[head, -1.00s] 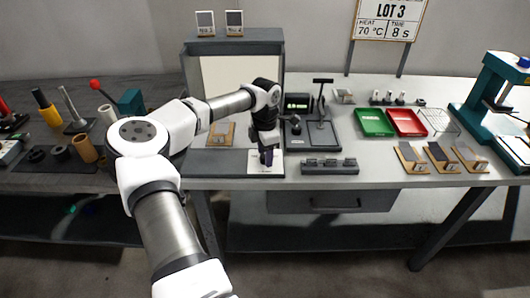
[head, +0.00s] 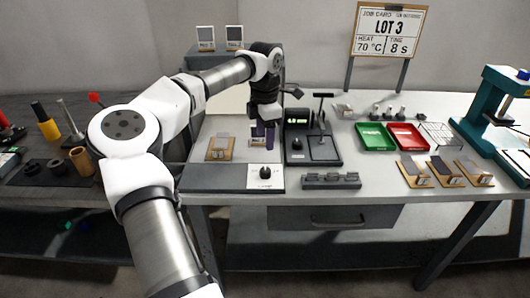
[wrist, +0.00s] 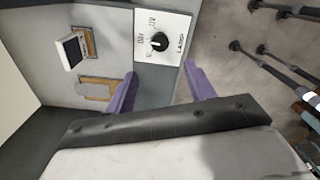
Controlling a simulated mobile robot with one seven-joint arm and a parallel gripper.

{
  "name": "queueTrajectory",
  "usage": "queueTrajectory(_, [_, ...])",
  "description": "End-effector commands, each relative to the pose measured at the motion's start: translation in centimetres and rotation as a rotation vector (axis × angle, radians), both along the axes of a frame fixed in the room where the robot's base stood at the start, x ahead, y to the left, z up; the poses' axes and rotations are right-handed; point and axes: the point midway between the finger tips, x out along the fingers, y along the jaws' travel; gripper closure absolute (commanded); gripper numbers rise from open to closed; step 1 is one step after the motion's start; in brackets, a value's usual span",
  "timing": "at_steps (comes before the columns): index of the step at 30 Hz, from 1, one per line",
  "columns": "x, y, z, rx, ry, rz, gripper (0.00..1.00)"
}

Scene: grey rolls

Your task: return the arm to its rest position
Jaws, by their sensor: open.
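My arm (head: 160,110) reaches from the lower left over the bench. My gripper (head: 263,136) hangs with its purple fingers down, above the grey device, behind its white dial panel (head: 265,183). In the wrist view the two purple fingers (wrist: 158,84) are spread apart, with nothing between them. The black knob (head: 266,172) on the panel is clear of the fingers and also shows in the wrist view (wrist: 159,41).
A wooden-backed sample card (head: 220,148) lies to the left. Green (head: 375,137) and red (head: 407,137) trays are farther right. A LOT 3 sign (head: 389,31) stands behind.

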Motion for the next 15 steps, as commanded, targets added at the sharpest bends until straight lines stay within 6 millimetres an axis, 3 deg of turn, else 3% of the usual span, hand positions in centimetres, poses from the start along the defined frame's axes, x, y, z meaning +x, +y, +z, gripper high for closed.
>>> queueTrajectory(6, [0.0, 0.0, 1.7, 0.000, 0.000, 0.001, 0.46])
queueTrajectory(15, [0.0, 0.0, 1.9, 0.000, 0.001, 0.000, 0.46])
